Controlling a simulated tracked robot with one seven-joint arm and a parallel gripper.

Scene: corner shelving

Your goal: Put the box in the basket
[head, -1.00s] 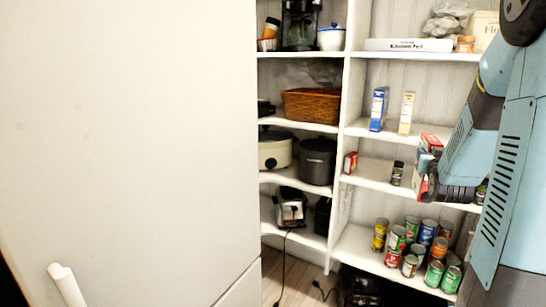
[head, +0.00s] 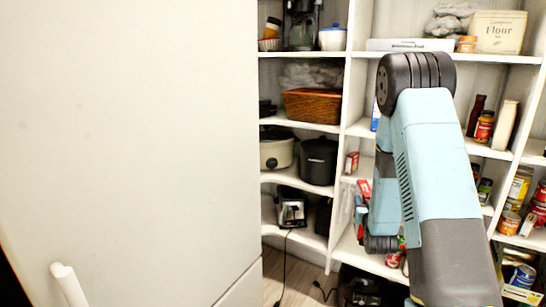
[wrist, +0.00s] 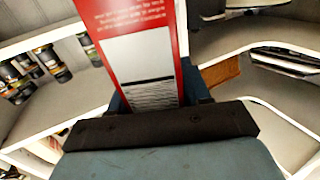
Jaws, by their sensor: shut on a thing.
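The box (wrist: 133,50) is red with a white label panel and stands up between the fingers of my gripper (wrist: 157,92) in the wrist view. My gripper is shut on it. In the head view the box (head: 364,188) shows only in part as a red patch beside my arm, in front of the shelves. The brown wicker basket (head: 311,107) sits on the shelf up and left of my gripper, apart from it. A small brown patch in the wrist view, right of the box, may be the basket (wrist: 220,72). The inside of the basket is hidden.
A slow cooker (head: 275,152) and a dark pot (head: 318,160) stand on the shelf below the basket. A white upright divider (head: 352,105) separates the shelf bays. Another small red box (head: 351,162) sits near it. A large white door (head: 130,150) fills the left.

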